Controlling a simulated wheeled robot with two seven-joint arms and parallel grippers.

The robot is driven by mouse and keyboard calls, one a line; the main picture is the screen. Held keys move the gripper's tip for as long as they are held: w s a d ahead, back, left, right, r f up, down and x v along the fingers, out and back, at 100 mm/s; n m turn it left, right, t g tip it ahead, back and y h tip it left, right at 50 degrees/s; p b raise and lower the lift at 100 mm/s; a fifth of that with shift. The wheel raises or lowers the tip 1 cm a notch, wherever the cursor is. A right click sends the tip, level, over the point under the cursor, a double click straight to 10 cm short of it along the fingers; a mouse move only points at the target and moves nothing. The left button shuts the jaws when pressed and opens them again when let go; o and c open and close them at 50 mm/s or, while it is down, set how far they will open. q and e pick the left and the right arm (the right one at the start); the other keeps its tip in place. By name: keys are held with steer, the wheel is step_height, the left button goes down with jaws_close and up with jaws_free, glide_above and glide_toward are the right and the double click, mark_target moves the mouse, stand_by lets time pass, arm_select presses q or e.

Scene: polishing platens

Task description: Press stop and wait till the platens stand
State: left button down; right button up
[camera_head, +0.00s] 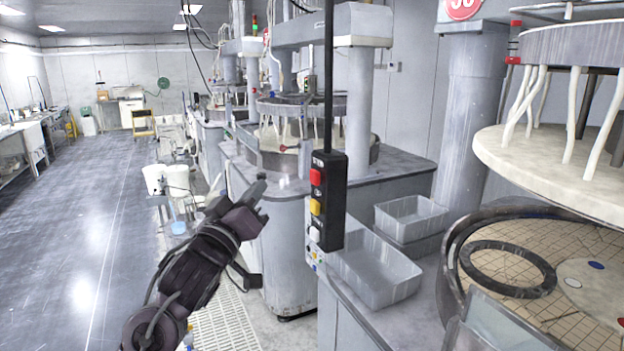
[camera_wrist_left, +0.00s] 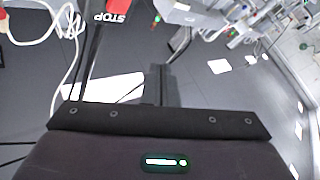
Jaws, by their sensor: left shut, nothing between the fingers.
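A dark control pendant (camera_head: 331,240) hangs from a black pole and carries a red button (camera_head: 316,177), a yellow button (camera_head: 315,206) and a white button (camera_head: 314,234). My left gripper (camera_head: 262,184) is shut and empty, to the left of the pendant with a gap in the picture between its tips and the red button. In the left wrist view a red patch with an upside-down STOP label (camera_wrist_left: 117,17) shows at the top edge. The cream upper platen (camera_head: 560,172) is raised above the tiled lower platen (camera_head: 515,258) at the right. Whether either turns cannot be told. My right gripper is out of view.
Two grey bins (camera_head: 375,272) (camera_head: 410,218) stand on the machine ledge beyond the pendant. A dark ring (camera_head: 507,247) lies on the lower platen. A second polishing machine (camera_head: 285,235) stands behind. Open floor (camera_head: 85,235) lies to the left.

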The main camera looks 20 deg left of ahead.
mark_target(315, 177)
arm_select(q)
steer(key=w+d, duration=0.5)
steer(key=shift+w+b, duration=0.3)
steer(key=shift+w, duration=0.05)
steer(key=shift+d, duration=0.1)
stand_by(1.8)
steer(key=shift+w+d, duration=0.3)
steer(key=shift+w, duration=0.05)
steer(key=shift+w+d, duration=0.25)
stand_by(0.8)
steer(key=shift+s+a, duration=0.5)
steer(key=shift+s, duration=0.1)
steer(key=shift+a, duration=0.1)
stand_by(0.3)
